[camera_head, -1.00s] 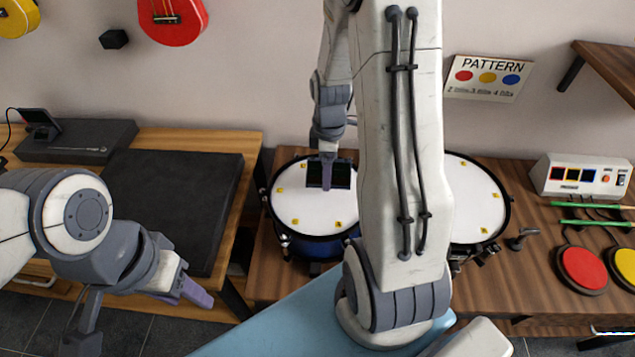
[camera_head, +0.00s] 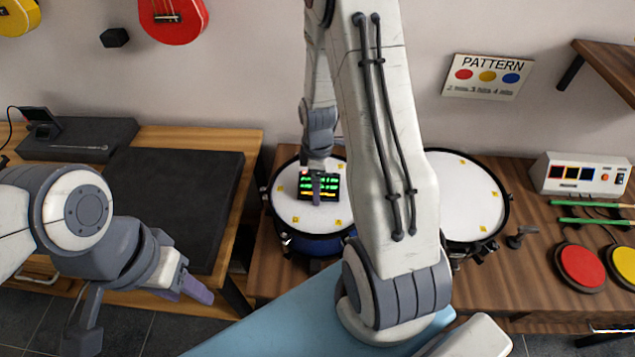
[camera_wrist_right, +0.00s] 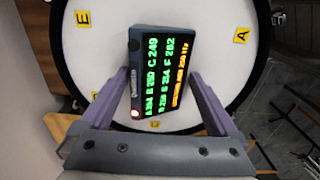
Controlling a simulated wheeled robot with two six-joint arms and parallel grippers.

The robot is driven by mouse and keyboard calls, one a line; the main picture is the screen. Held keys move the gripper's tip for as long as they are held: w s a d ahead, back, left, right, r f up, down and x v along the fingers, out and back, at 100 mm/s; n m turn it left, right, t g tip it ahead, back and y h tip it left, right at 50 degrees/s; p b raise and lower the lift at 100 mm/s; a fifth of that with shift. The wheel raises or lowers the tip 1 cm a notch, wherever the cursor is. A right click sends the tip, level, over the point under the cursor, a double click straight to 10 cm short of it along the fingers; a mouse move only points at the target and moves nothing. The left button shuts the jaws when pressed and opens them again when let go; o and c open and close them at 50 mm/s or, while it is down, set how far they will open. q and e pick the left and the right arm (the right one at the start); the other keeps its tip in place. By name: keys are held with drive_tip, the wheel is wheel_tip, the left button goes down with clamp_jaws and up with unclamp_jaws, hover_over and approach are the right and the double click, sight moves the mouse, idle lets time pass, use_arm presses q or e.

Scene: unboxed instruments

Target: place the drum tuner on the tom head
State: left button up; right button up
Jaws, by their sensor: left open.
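The drum tuner (camera_head: 330,186) is a black box with a lit green and orange screen. It is over the white head of the left drum, the blue-shelled tom (camera_head: 291,208), and appears to rest on it. In the right wrist view the tuner (camera_wrist_right: 165,80) sits between the fingers of my right gripper (camera_wrist_right: 160,73), which appear to touch its sides. The right gripper (camera_head: 317,186) comes down from above in the head view. My left gripper (camera_head: 146,312) is open and empty at the lower left, away from the drums.
A second drum (camera_head: 465,190) stands to the right, partly behind my arm. A dark mat (camera_head: 175,205) covers the left table. Red (camera_head: 581,266) and yellow pads, green sticks (camera_head: 590,221) and a white control box (camera_head: 575,177) are at the right.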

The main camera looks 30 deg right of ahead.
drive_tip(key=shift+r, duration=0.15)
wheel_tip(320, 180, up, 12)
drive_tip(key=s+a+r+m, duration=0.1)
drive_tip(key=s+a+r, duration=0.15)
drive_tip(key=a, duration=0.55)
drive_tip(key=s+a+r, duration=0.2)
drive_tip(key=s+a, duration=0.1)
drive_tip(key=a, duration=0.4)
drive_tip(key=s+a+r+m+y, duration=0.1)
drive_tip(key=s+a+m, duration=0.1)
drive_tip(key=s+a, duration=0.7)
drive_tip(key=s, duration=0.4)
drive_tip(key=shift+s+r+b, duration=0.15)
drive_tip(key=shift+r+b, duration=0.15)
drive_tip(key=shift+r, duration=0.1)
